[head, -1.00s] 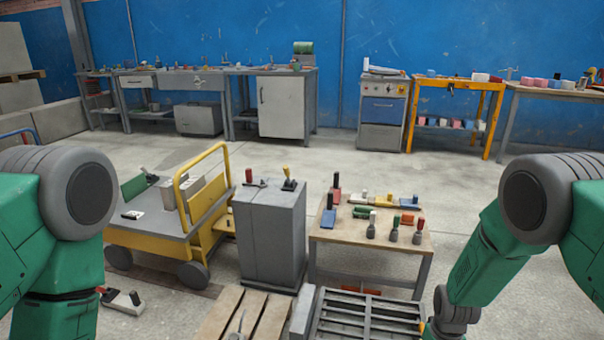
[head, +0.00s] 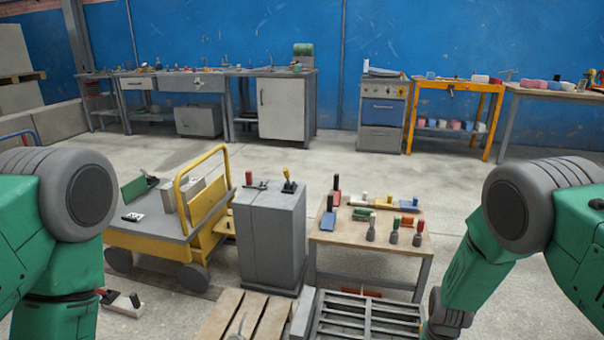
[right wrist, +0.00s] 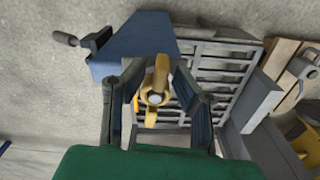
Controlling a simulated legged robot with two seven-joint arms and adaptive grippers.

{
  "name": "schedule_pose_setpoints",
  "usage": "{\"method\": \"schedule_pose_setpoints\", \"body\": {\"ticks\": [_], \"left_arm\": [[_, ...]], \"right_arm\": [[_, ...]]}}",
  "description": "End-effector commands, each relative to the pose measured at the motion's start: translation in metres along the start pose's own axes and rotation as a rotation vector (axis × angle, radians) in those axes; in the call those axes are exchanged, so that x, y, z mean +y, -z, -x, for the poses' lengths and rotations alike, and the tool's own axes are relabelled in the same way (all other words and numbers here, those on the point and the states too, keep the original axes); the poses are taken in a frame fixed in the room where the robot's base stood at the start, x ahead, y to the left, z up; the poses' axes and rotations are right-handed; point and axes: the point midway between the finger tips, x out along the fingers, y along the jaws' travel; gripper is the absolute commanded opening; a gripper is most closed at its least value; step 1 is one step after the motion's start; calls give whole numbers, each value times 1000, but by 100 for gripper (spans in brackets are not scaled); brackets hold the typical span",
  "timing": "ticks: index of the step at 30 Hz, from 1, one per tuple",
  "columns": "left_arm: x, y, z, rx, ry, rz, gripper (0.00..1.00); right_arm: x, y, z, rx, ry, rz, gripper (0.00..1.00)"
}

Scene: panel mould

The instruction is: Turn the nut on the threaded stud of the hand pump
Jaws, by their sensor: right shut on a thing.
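In the right wrist view a yellow winged nut (right wrist: 161,77) sits around a pale round stud end (right wrist: 154,98). My right gripper (right wrist: 157,72) has one dark finger on each side of it and is shut on the nut. A blue angular body (right wrist: 140,38) with a dark crank-like handle (right wrist: 66,38) lies just beyond the fingers; I cannot tell for sure that it is the hand pump. The thread is not visible. In the head view my right arm reaches down at the lower right, with its gripper out of frame. My left gripper is not in view.
A grey slatted grate (head: 372,316) lies beside a wooden pallet (head: 258,312). Behind stand a grey cabinet (head: 268,245), a small table (head: 330,238) bearing several tools, and a yellow cart (head: 150,245). Open concrete floor lies right of the table.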

Motion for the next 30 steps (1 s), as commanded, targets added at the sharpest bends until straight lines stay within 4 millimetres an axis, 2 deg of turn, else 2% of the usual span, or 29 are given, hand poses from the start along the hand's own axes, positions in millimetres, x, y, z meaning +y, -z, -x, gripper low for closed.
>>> {"method": "schedule_pose_setpoints", "body": {"ticks": [3, 6, 14, 21, 30], "left_arm": [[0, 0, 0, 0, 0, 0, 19], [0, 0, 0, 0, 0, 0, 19], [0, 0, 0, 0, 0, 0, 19], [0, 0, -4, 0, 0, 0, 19], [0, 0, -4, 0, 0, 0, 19]], "right_arm": [[-5, 3, 1, 6, 1, -151, 0], [-6, 3, 1, 6, 2, -220, 0], [-7, 3, 2, 7, 2, -234, 0], [-12, 6, 1, 8, 3, -493, 0], [-13, 6, 2, 7, 4, -526, 0]]}}
